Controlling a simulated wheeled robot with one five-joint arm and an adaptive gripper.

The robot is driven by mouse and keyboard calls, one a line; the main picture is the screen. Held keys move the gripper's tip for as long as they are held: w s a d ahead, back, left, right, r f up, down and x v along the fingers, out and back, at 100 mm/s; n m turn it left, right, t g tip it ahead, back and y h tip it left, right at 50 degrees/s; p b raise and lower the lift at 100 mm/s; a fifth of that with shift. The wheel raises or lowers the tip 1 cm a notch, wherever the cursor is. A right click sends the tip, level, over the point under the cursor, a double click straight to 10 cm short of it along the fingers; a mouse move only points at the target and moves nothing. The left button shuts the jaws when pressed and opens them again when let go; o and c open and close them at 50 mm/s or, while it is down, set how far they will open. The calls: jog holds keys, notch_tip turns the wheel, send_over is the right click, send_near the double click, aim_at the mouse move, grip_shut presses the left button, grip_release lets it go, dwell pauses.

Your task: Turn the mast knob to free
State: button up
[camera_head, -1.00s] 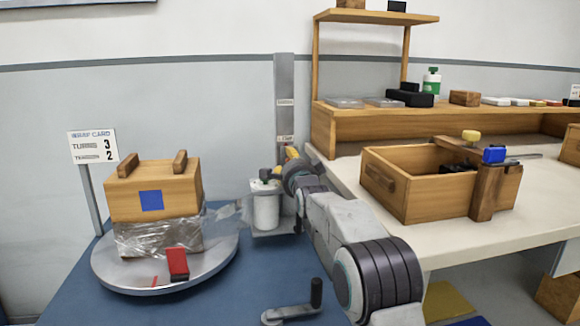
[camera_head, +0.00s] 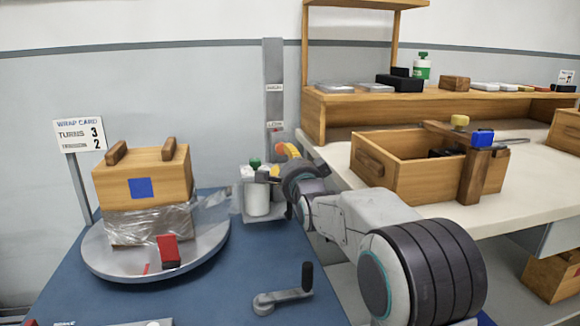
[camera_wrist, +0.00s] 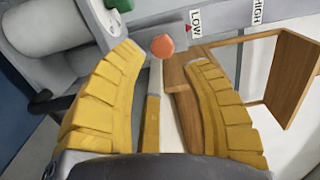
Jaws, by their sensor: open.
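The mast (camera_head: 274,95) stands upright behind the blue platform. In the wrist view a round orange-red knob (camera_wrist: 162,46) shows between and just beyond my gripper's fingertips. It also shows small near the mast's lower part in the head view (camera_head: 281,148). My gripper (camera_wrist: 166,56) has yellow ribbed fingers, spread apart and empty, with a gap on both sides of the knob. Its yellow fingers also show in the head view (camera_head: 292,151). A green cap (camera_head: 254,162) sits on the film carriage beside the mast. The knob's setting cannot be read.
The film roll (camera_head: 258,197) hangs left of my gripper, with film reaching the wrapped box (camera_head: 142,180) on the round turntable (camera_head: 105,268). A crank (camera_head: 283,299) stands in front. The workbench (camera_head: 350,190) with a wooden crate (camera_head: 415,188) is close on the right.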

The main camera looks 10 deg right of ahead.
jog(key=shift+s, duration=1)
jog(key=s+r+n+g+p, duration=0.5)
jog(key=s+r+n+p, duration=0.1)
jog(key=s+p, duration=0.7)
jog(key=s+r+n+g+p, duration=0.4)
jog(key=s+r+n+p, duration=0.2)
jog(key=s+p, duration=0.8)
jog(key=s+r+n+g+p, duration=0.5)
jog(key=s+r+p, duration=0.2)
jog(key=s+p, duration=0.6)
jog(key=s, duration=0.2)
jog(key=shift+s+d+r+n+g, duration=0.2)
jog(key=shift+s+n+g, duration=0.1)
jog(key=shift+n, duration=0.1)
